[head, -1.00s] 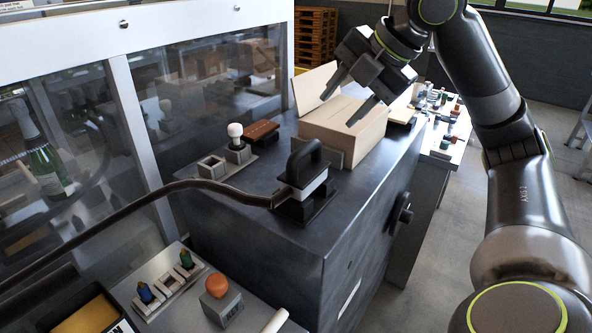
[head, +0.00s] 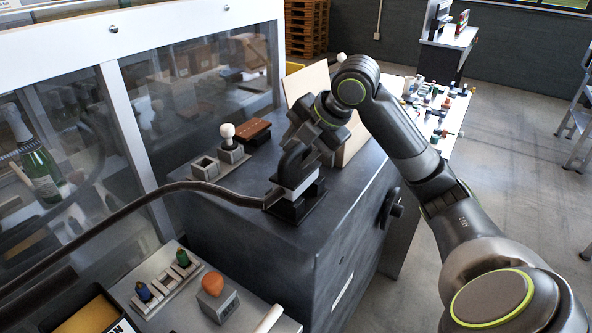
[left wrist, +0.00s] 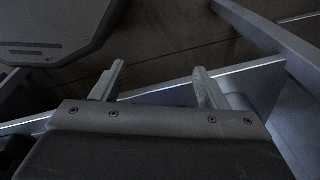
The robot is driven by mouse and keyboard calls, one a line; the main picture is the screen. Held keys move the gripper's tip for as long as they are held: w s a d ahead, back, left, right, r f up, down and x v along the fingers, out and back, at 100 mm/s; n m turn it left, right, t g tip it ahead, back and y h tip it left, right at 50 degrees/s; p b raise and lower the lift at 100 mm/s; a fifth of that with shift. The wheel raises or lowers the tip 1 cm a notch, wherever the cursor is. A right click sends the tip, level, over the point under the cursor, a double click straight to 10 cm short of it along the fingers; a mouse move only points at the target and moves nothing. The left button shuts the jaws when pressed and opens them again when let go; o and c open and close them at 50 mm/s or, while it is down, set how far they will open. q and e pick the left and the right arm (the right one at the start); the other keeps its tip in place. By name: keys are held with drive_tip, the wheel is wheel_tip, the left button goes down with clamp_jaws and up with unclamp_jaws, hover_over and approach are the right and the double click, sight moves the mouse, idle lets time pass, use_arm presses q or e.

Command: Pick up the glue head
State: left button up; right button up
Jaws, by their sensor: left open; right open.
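The glue head (head: 297,175), a grey-white block with a black looped handle, sits upright in a black stand (head: 297,206) on the dark machine top. A dark hose (head: 225,194) runs from it to the left. My right gripper (head: 303,142) is open right at the handle, reaching down from behind it. The handle partly overlaps with the fingers, and I cannot tell whether they touch or straddle it. My left gripper (left wrist: 157,80) is open and empty in the left wrist view, away from the glue head.
A round white-knobbed stamp (head: 228,135) and a brown block (head: 251,131) stand behind the glue head. An open cardboard box (head: 351,145) is behind my right arm. An orange-topped tool (head: 213,284) sits on the lower front shelf. Glass panels bound the left.

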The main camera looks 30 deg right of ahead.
drive_tip(key=shift+w+a+f, duration=0.15)
drive_tip(key=shift+w+f, duration=0.1)
drive_tip(key=shift+f, duration=0.2)
drive_tip(key=shift+c, duration=0.5)
clamp_jaws()
